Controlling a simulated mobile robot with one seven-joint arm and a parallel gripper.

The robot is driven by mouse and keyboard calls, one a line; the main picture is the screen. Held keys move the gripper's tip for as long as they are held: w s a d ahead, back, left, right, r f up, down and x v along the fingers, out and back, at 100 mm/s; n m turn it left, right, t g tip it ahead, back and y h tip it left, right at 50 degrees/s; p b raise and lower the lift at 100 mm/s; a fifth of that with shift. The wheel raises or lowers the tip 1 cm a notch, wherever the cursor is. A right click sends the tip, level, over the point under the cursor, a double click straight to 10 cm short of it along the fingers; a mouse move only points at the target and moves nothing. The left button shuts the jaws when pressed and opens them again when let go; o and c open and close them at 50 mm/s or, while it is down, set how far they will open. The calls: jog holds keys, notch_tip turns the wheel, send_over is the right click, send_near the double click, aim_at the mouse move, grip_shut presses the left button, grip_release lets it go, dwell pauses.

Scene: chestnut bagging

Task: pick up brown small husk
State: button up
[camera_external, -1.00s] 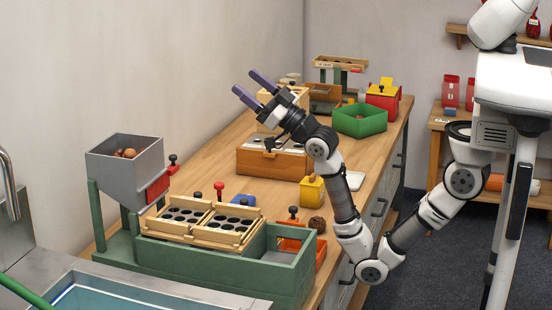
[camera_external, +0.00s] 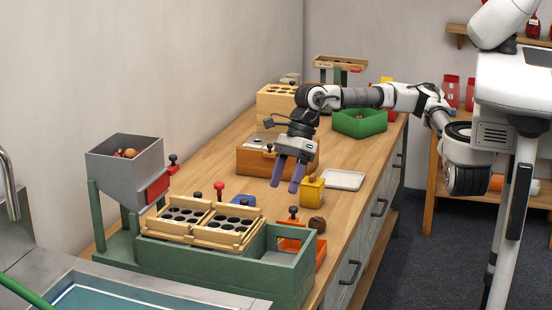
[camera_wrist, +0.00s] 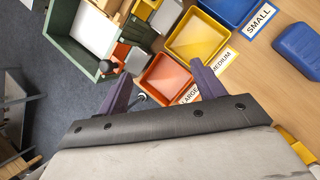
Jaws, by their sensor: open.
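A small, round, rough brown husk (camera_external: 317,225) sits at the table's right edge in the external view, beside the orange tray (camera_external: 291,246) and the green box (camera_external: 285,285). I cannot clearly make it out in the wrist view. My gripper (camera_external: 287,184) points down above the table, behind and left of the husk, with open, empty purple fingers. In the wrist view my gripper (camera_wrist: 162,76) spreads its fingers on either side of the orange tray marked LARGE (camera_wrist: 166,77).
A yellow MEDIUM tray (camera_wrist: 200,37) and a blue SMALL tray (camera_wrist: 230,10) lie beyond the orange one. A yellow block (camera_external: 312,191), a white tray (camera_external: 344,180) and an orange-brown wooden box (camera_external: 255,162) stand near my gripper. A grey hopper (camera_external: 125,165) is at left.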

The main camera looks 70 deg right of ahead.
jog(key=s+d+f+m+g+h, duration=0.1)
jog(key=s+d+f+h, duration=0.15)
jog(key=d, duration=0.55)
jog(key=s+d+f+m+g+h, duration=0.1)
jog(key=d+f+h, duration=0.15)
jog(key=d, duration=0.55)
send_over(318, 218)
jog(key=f, duration=0.4)
jog(key=f+p, duration=0.1)
jog(key=f, duration=0.2)
jog(key=shift+w, duration=0.25)
jog(key=shift+s+f+p, duration=0.15)
jog(key=shift+f+p, duration=0.6)
jog(key=shift+f, duration=2.35)
jog(key=c, duration=1.1)
jog(key=shift+o, duration=0.2)
jog(key=shift+d+r, duration=0.1)
jog(key=shift+r, duration=0.05)
